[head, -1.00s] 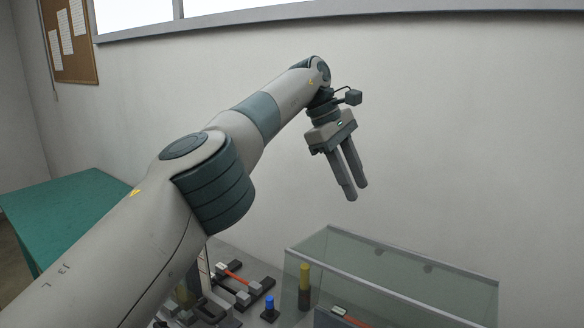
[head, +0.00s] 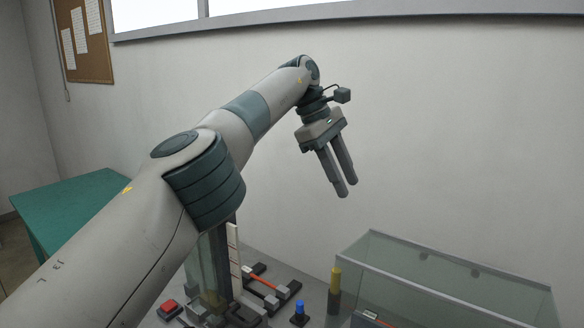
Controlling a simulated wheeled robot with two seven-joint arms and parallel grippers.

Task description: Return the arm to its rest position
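My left arm reaches up from the lower left of the head view. Its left gripper (head: 345,192) hangs in the air in front of the wall, pointing down. Its two fingers are close together, with only a narrow gap at most between them, and nothing shows between them. Below it on the bench are cable samples: a red-orange cable piece (head: 264,284) lies between grey clamp blocks. Another sample with a red part (head: 372,315) lies inside the glass-walled box at the bottom edge. My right gripper is not in view.
The clear-walled box (head: 455,262) stands at the lower right. Beside it are a yellow-topped post (head: 335,280), a blue knob (head: 299,309) and a red button (head: 169,306). A green table (head: 80,205) stands at the left. The air around the gripper is free.

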